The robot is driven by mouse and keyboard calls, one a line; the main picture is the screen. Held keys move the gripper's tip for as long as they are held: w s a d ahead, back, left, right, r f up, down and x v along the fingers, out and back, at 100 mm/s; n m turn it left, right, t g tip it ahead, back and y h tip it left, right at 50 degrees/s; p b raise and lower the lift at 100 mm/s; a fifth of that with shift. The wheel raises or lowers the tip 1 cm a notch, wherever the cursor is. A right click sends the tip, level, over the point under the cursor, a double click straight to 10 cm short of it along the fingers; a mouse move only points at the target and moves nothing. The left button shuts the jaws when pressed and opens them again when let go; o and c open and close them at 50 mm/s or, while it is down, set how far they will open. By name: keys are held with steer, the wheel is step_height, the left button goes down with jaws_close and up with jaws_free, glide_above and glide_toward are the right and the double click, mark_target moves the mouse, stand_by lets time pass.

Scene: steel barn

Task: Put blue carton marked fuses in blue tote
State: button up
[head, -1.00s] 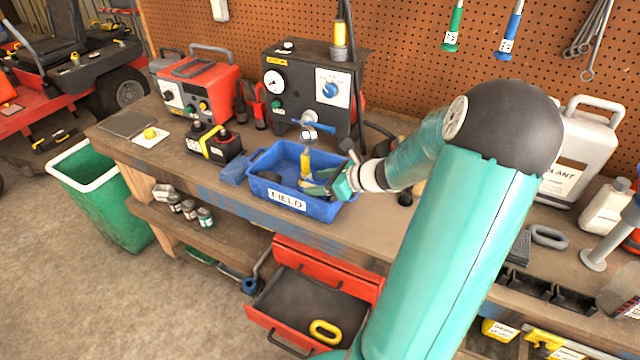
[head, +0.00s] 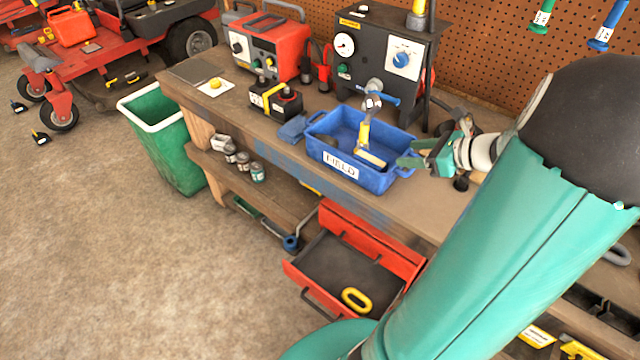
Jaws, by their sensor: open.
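The blue tote (head: 326,151), labelled FIELD, sits on the workbench. A tool with a silver head and yellow handle (head: 363,135) stands or leans in it, with a small yellowish piece (head: 370,159) at its lower end. My gripper (head: 408,160) is open at the tote's right rim, pointing left. I cannot tell whether it touches the rim, and I see nothing held in it. A small blue object (head: 292,129) lies against the tote's left side; no marking on it is readable. I cannot make out a carton marked fuses. Part of the tote's floor is hidden.
A black gauge box (head: 375,75) stands behind the tote, with a red unit (head: 270,50) and a black battery-like box (head: 276,103) to the left. An open red drawer (head: 330,270) juts out below the bench. A green bin (head: 165,140) stands at the bench's left end.

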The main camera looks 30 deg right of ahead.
steer(key=w+a+r+n+g, duration=0.1)
steer(key=a+r+n+g, duration=0.15)
steer(key=a+n, duration=0.6)
steer(key=w+a+r+n+g, duration=0.1)
steer(key=a+n+g, duration=0.35)
steer(key=a, duration=0.65)
steer(key=s+a+r+n+h, duration=0.2)
steer(key=s+a+r+n, duration=0.1)
steer(key=a+n, duration=0.4)
steer(key=s+a+r+n+t+h, duration=0.1)
steer(key=s+a+r+n+h, duration=0.1)
steer(key=s+a+n, duration=0.2)
steer(key=shift+s+a+r+n, duration=0.15)
steer(key=shift+a+r+n, duration=0.25)
steer(key=shift+a+n, duration=2.3)
steer(key=shift+d+n, duration=1)
